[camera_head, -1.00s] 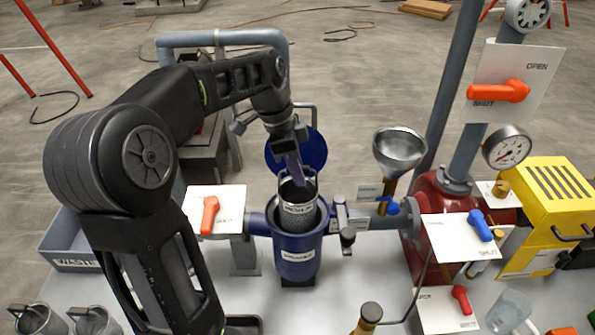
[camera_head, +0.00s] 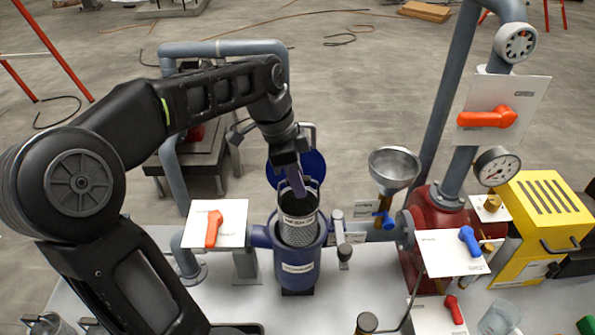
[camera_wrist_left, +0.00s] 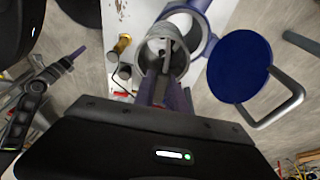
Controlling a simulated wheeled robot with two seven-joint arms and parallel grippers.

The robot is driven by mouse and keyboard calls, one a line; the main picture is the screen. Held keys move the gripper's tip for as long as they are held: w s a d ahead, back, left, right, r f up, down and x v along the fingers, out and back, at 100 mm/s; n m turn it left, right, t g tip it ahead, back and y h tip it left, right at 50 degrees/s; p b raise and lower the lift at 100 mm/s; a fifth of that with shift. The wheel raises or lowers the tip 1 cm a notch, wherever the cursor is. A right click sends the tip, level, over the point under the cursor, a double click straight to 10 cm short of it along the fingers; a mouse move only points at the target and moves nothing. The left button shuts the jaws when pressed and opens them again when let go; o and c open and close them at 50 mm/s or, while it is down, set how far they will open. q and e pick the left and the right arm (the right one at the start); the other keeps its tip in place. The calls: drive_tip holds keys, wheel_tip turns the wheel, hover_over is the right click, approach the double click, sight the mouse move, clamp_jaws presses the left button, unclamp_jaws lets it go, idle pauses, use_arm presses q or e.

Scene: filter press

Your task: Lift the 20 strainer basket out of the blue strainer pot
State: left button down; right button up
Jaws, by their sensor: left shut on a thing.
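The blue strainer pot (camera_head: 297,271) stands open in the pipe line at the centre of the head view, its round blue lid (camera_head: 311,166) swung up behind it. The metal mesh strainer basket (camera_head: 298,222) with a white label band stands upright, partly above the pot's rim, with its lower part hidden inside. My left gripper (camera_head: 297,186) is shut on the basket at its top, coming from above. In the left wrist view the basket (camera_wrist_left: 155,52) sits beyond the fingers, over the pot's ring.
An orange-handled valve plate (camera_head: 216,224) is left of the pot. A metal funnel (camera_head: 394,167), a blue-handled valve plate (camera_head: 452,253) and a yellow box (camera_head: 545,225) are to the right. The lid (camera_wrist_left: 239,70) with its bar handle is close beside the basket in the wrist view.

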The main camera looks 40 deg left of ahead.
use_arm(q)
drive_tip(key=shift+s+d+r, duration=0.15)
drive_tip(key=shift+s+d, duration=0.6)
drive_tip(key=shift+s, duration=0.15)
drive_tip(key=shift+s+d+r, duration=0.1)
drive_tip(key=shift+s+d, duration=0.65)
drive_tip(key=shift+s, duration=0.15)
